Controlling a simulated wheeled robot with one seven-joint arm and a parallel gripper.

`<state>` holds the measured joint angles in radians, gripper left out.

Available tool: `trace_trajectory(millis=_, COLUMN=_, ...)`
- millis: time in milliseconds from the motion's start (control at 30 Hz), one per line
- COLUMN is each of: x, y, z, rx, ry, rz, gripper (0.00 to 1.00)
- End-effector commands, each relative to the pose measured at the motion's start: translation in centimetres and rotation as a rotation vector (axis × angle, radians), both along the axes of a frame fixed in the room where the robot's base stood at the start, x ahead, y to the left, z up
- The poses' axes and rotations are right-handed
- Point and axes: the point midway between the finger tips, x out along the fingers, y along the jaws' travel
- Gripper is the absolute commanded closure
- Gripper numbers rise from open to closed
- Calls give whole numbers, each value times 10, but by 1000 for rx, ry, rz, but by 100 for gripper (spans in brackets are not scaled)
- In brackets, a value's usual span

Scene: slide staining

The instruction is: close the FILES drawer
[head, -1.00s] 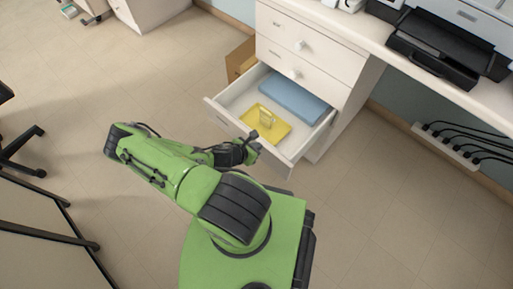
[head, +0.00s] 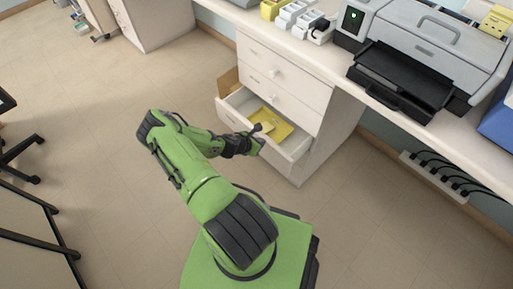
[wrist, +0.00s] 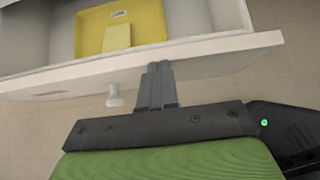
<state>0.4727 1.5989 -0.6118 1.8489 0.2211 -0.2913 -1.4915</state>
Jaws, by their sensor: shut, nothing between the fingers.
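The open drawer (head: 289,150) is the lowest one I can see in the white cabinet (head: 322,126). It stands partly out, with a yellow tray (head: 283,127) inside. In the wrist view the drawer's front panel (wrist: 215,57) runs across the picture, with a white round knob (wrist: 115,97) and a label holder whose text I cannot read. My gripper (head: 258,137) is at the drawer front; in the wrist view its closed fingers (wrist: 159,72) reach the panel, right of the knob. They are shut and empty; I cannot tell whether they touch the panel.
Two shut drawers (head: 276,71) sit above. A cardboard box (head: 229,82) stands left of the cabinet. A printer (head: 425,60) is on the counter. Cables on a power strip (head: 440,175) lie along the right wall.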

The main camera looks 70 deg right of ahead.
Motion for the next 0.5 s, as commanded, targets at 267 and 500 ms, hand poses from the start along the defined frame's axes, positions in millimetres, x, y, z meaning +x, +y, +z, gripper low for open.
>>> trace_trajectory(millis=267, x=-22, y=-42, z=0, rx=-1, ry=-2, rz=-2, gripper=100)
trace_trajectory(millis=500, x=-38, y=-73, z=-1, rx=-1, ry=-2, rz=-2, gripper=100)
